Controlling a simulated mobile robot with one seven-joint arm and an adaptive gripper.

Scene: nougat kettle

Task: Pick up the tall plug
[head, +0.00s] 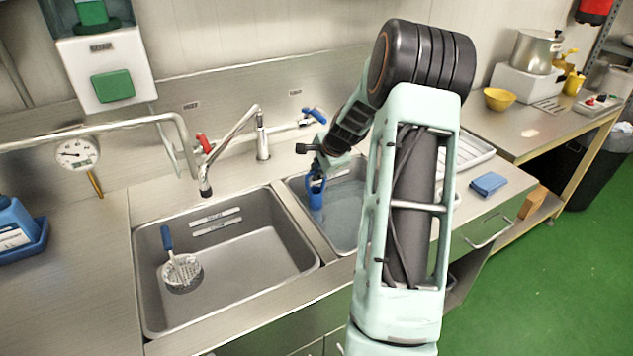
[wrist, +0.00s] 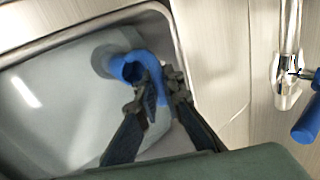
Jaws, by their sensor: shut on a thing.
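In the head view the plug (head: 316,197) shows just below my gripper (head: 317,174). In the wrist view my gripper (wrist: 162,86) is shut on the rim or loop at the top of the plug (wrist: 127,66). The plug's lower part looks greyed, as if under water, and I cannot tell whether its foot touches the basin floor. My arm hides the right part of the basin in the head view.
The left basin (head: 290,262) holds a round strainer (head: 183,272) with a blue handle.

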